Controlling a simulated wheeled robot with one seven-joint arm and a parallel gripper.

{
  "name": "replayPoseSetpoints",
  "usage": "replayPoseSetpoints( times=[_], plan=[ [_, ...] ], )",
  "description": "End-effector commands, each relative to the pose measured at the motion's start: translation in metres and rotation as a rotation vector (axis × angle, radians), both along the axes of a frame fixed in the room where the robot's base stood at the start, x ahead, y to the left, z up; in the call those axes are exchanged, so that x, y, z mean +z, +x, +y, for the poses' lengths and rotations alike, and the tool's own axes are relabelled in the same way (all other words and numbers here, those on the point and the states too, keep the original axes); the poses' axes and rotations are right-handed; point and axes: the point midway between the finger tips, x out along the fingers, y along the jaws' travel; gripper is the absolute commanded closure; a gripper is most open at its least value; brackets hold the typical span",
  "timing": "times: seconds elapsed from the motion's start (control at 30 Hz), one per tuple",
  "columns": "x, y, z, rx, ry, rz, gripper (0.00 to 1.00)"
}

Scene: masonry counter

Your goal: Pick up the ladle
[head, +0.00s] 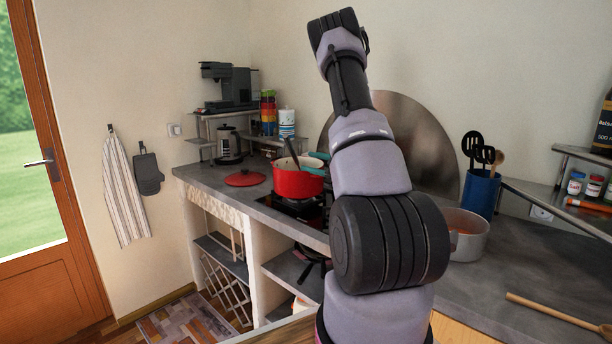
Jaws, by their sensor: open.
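No ladle can be picked out for certain. A dark long-handled utensil (295,153) leans out of the red pot (298,182) on the hob; its lower end is hidden inside the pot. Black utensils (473,144) and a wooden one stand in a blue holder (481,193) at the right. A wooden-handled utensil (552,312) lies on the counter at the lower right, cut off by the picture edge. My arm rises through the middle of the view; my gripper's fingers do not show.
A steel pot (467,236) stands right of my arm, partly hidden by it. A red lid (245,178) lies left of the hob (296,210). A shelf with jars (575,183) stands at the right.

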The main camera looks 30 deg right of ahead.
Motion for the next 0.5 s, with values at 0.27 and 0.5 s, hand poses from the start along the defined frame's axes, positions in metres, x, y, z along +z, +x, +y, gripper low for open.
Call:
replayPoseSetpoints(
  times=[0.27,0.5],
  plan=[
    [0.0,0.024,0.012,-0.001,-0.001,0.001,0.44],
    [0.002,0.051,0.026,0.002,-0.002,0.001,0.44]
  ],
)
